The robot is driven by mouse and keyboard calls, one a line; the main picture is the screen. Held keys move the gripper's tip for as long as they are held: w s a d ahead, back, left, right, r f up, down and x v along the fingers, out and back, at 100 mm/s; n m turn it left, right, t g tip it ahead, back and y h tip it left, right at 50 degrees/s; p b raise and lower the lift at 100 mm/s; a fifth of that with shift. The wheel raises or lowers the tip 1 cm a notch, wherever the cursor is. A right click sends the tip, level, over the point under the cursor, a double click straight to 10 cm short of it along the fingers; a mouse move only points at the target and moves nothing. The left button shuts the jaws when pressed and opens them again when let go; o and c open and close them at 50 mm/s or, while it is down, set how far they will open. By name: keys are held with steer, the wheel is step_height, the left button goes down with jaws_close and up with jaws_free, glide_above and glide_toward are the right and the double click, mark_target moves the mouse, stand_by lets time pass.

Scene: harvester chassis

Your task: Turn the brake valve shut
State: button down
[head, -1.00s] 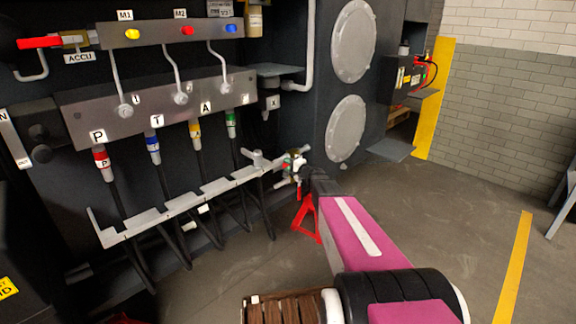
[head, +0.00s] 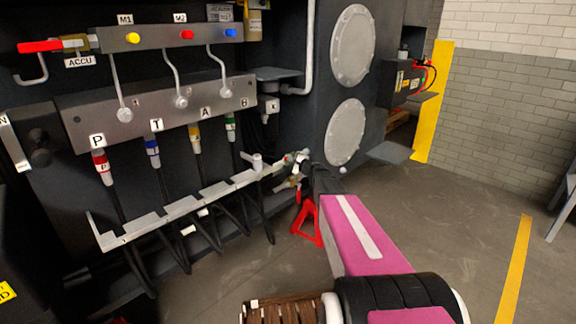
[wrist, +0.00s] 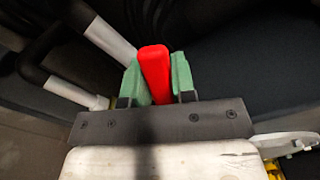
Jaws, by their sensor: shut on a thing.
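A red lever handle (wrist: 155,75), which I take to be the brake valve's, stands between the two green fingers of my gripper (wrist: 156,74) in the wrist view. The fingers are closed on its two sides. In the head view my gripper (head: 299,164) is at the right end of the pale hose rack (head: 215,190), low on the dark chassis. There the valve body and most of the handle are hidden or too small to make out.
Another red handle (head: 40,46) sits by the ACCU label at the upper left. Black hoses with coloured collars hang from the metal manifold (head: 160,108) behind the rack. A red stand (head: 306,226) is on the floor below my gripper. Open floor lies to the right.

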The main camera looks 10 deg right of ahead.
steer(key=r+m, duration=0.1)
steer(key=d+r+m, duration=0.1)
steer(key=m, duration=0.1)
steer(key=shift+w, duration=0.4)
steer(key=m, duration=0.1)
steer(key=w+d+r+m, duration=0.1)
steer(key=m, duration=0.1)
steer(key=shift+w+d+r+m, duration=0.15)
steer(key=shift+d+r+m, duration=0.1)
steer(key=shift+d+m, duration=0.1)
steer(key=shift+w+d+r+m, duration=0.25)
steer(key=shift+d+m, duration=0.1)
steer(key=shift+m, duration=0.3)
steer(key=shift+w+d+r+m, duration=0.1)
steer(key=shift+w+d+m, duration=0.2)
steer(key=shift+m, duration=0.3)
steer(key=shift+w+d+r+m, duration=0.1)
steer(key=shift+w+d+m, duration=0.35)
steer(key=shift+m, duration=0.45)
steer(key=shift+w+d+r+m, duration=0.1)
steer(key=shift+w+d+m, duration=0.1)
steer(key=shift+d+m, duration=0.55)
steer(key=shift+a, duration=0.1)
steer(key=c, duration=0.9)
jaws_free()
steer(key=shift+c, duration=0.2)
steer(key=v, duration=1)
steer(key=shift+s+d, duration=0.25)
steer(key=shift+s, duration=0.05)
